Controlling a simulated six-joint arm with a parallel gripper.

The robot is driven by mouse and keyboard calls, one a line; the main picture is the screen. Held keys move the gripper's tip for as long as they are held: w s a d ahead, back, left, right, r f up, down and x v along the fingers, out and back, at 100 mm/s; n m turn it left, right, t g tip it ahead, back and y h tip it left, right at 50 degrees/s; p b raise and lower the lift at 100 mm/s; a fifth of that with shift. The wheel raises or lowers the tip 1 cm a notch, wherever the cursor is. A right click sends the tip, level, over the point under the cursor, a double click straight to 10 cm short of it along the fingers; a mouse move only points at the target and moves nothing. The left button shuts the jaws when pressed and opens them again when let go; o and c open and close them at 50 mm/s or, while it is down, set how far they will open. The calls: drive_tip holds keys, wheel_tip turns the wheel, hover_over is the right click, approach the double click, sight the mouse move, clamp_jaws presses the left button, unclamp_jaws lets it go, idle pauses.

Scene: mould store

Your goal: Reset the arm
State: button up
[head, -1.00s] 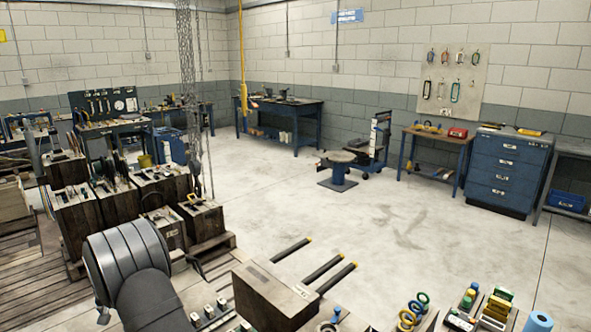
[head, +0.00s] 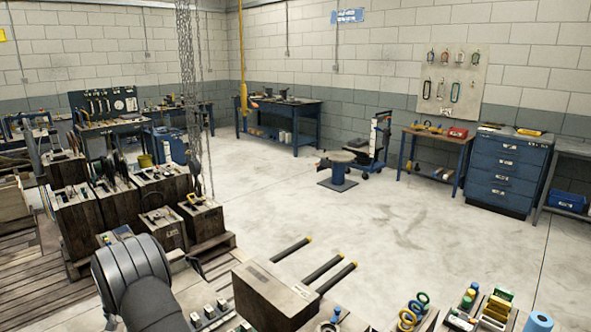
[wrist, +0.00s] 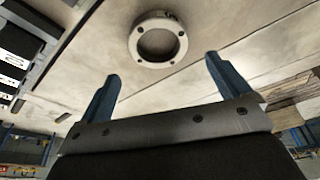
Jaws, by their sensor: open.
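My gripper (wrist: 162,67) shows in the wrist view with two blue fingers spread wide apart. It is open, with nothing between the fingers. A pale round flange ring (wrist: 139,50) with small bolt holes lies beyond the fingertips on a light, worn surface (wrist: 215,32). The ring looks apart from both fingers. In the head view a grey, rounded part of my arm (head: 133,277) stands at the lower left. My gripper is not visible there.
Wooden mould blocks (head: 86,219) crowd the left on pallets. A brown box (head: 268,290) stands at the front, beside dark bars with yellow tips. Coloured rings (head: 410,313) and small bottles sit front right. Chains (head: 190,90) hang at the left.

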drive_tip(key=w+d+r, duration=0.2)
drive_tip(key=d+r, duration=0.5)
drive_tip(key=d, duration=0.5)
drive_tip(key=w+d+m, duration=0.2)
drive_tip(key=w+d, duration=0.2)
drive_tip(key=d, duration=0.6)
drive_tip(key=w+d+m, duration=0.1)
drive_tip(key=w+d, duration=0.2)
drive_tip(key=d, duration=0.8)
drive_tip(key=s+d+m+h, duration=0.1)
drive_tip(key=s+d+m, duration=0.1)
drive_tip(key=d, duration=1.4)
drive_tip(key=s+d+f+m+h, duration=0.1)
drive_tip(key=s+d+m, duration=0.1)
drive_tip(key=d, duration=1.4)
drive_tip(key=shift+d+f+m, duration=0.25)
drive_tip(key=shift+d+m, duration=0.05)
drive_tip(key=shift+m, duration=0.2)
drive_tip(key=w+a+n, duration=0.1)
drive_tip(key=w+a, duration=0.1)
drive_tip(key=a, duration=0.8)
drive_tip(key=w+a+n, duration=0.2)
drive_tip(key=a, duration=0.8)
drive_tip(key=shift+w+a+r+y, duration=0.25)
drive_tip(key=shift+w+a+y, duration=0.1)
drive_tip(key=shift+y, duration=0.05)
